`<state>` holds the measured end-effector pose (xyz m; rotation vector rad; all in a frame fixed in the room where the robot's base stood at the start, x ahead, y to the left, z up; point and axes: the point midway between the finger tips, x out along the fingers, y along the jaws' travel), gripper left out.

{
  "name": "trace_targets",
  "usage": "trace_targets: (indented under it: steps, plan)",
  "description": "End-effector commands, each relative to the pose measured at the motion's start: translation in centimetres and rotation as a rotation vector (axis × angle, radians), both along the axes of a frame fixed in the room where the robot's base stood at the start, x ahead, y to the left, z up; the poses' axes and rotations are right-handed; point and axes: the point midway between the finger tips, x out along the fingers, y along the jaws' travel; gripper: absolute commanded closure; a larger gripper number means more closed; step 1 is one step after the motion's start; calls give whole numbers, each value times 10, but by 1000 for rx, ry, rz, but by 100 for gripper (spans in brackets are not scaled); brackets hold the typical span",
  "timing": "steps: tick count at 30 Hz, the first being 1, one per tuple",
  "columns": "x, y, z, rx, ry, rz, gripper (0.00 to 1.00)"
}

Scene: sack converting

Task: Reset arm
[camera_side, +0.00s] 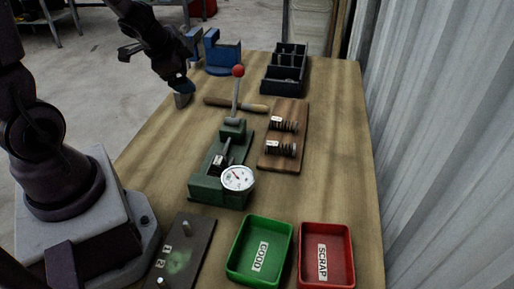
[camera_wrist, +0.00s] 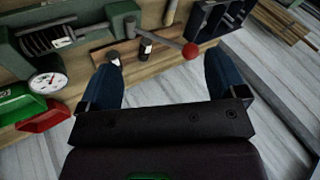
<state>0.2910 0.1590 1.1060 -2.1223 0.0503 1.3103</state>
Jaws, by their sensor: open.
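My gripper (camera_side: 181,88) is at the far left edge of the table in the side view, below my dark wrist. In the wrist view, its two blue fingers stand wide apart with nothing between them (camera_wrist: 160,75). The green spring tester (camera_side: 207,180) stands mid-table, with a red-knobbed lever (camera_side: 238,71) and a dial gauge (camera_side: 238,178). A small labelled part (camera_side: 218,163) sits in the tester.
The green GOOD tray (camera_side: 259,250) and red SCRAP tray (camera_side: 326,254) stand at the front and look empty. A black divided bin (camera_side: 284,82) and blue vise (camera_side: 222,56) are at the back. A wooden-handled tool (camera_side: 236,104) lies behind the tester. A dark plate (camera_side: 181,254) is front left.

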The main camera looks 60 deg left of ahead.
Motion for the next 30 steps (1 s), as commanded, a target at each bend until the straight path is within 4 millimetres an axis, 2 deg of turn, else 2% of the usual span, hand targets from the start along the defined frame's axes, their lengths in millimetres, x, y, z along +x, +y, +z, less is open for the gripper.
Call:
trace_targets:
  steps: [3, 6, 8, 12, 14, 18, 21, 25, 30]
  plan:
    - [-9, 10, 30, 74, -33, 181, 10]
    - [-25, 7, 49, 75, -27, 323, 10]
    - [-35, -1, 59, 48, -15, 396, 10]
    - [-60, -39, 75, -96, 29, 509, 10]
    - [-70, -61, 82, -186, 49, 525, 10]
    - [-88, -119, 101, -415, 66, 492, 10]
    - [-93, -147, 118, -524, 24, 441, 10]
    - [-96, -157, 130, -537, -24, 378, 10]
    - [-96, -160, 131, -537, -25, 361, 10]
